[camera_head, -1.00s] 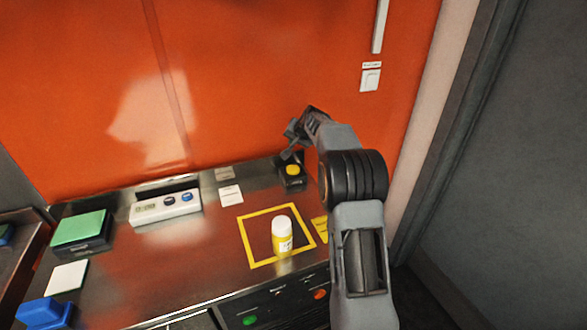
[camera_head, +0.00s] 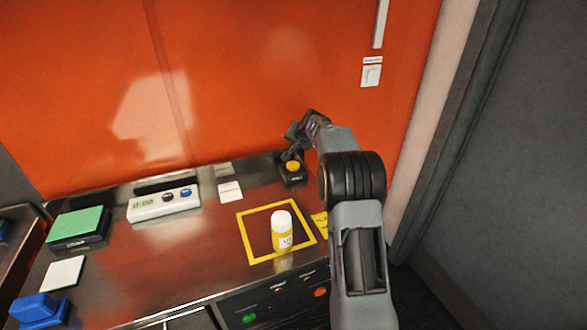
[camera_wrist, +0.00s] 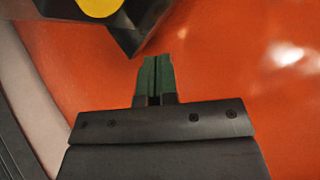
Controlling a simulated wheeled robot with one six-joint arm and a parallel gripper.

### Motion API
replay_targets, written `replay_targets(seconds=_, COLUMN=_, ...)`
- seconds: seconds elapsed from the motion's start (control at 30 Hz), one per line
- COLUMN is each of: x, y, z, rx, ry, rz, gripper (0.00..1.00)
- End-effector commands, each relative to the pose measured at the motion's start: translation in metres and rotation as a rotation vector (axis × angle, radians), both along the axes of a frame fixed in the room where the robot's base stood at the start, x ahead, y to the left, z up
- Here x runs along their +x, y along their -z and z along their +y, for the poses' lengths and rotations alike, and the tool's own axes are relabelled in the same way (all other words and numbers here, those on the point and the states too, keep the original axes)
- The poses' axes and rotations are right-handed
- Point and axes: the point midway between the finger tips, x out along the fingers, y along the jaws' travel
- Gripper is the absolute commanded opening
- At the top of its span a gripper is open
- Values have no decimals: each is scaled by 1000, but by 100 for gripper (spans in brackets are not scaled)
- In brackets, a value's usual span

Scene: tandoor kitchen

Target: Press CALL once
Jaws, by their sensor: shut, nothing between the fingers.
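A black box with a round yellow button (camera_head: 292,166) stands at the back of the steel counter. Its lettering is too small to read, so I cannot tell whether it says CALL. My gripper (camera_head: 288,156) is just above and behind this button, close to its left side. In the wrist view the shut, empty fingertips (camera_wrist: 154,60) point past the black box. The yellow button (camera_wrist: 98,5) shows at that view's top left, cut by the frame edge. The fingertips look apart from the button; contact is not visible.
A white-capped yellow bottle (camera_head: 281,232) stands inside a yellow square outline (camera_head: 250,254). Green (camera_head: 249,317) and red (camera_head: 320,292) buttons are on the front panel.

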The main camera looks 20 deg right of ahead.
Motion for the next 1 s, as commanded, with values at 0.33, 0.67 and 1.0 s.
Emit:
replay_targets(seconds=0.33, x=0, y=49, z=0, rx=0, ry=1, rz=-1, gripper=0)
replay_targets(seconds=0.67, x=0, y=60, z=0, rx=0, ry=1, rz=-1, gripper=0)
replay_targets(seconds=1.0, x=0, y=59, z=0, rx=0, ry=0, rz=0, gripper=0)
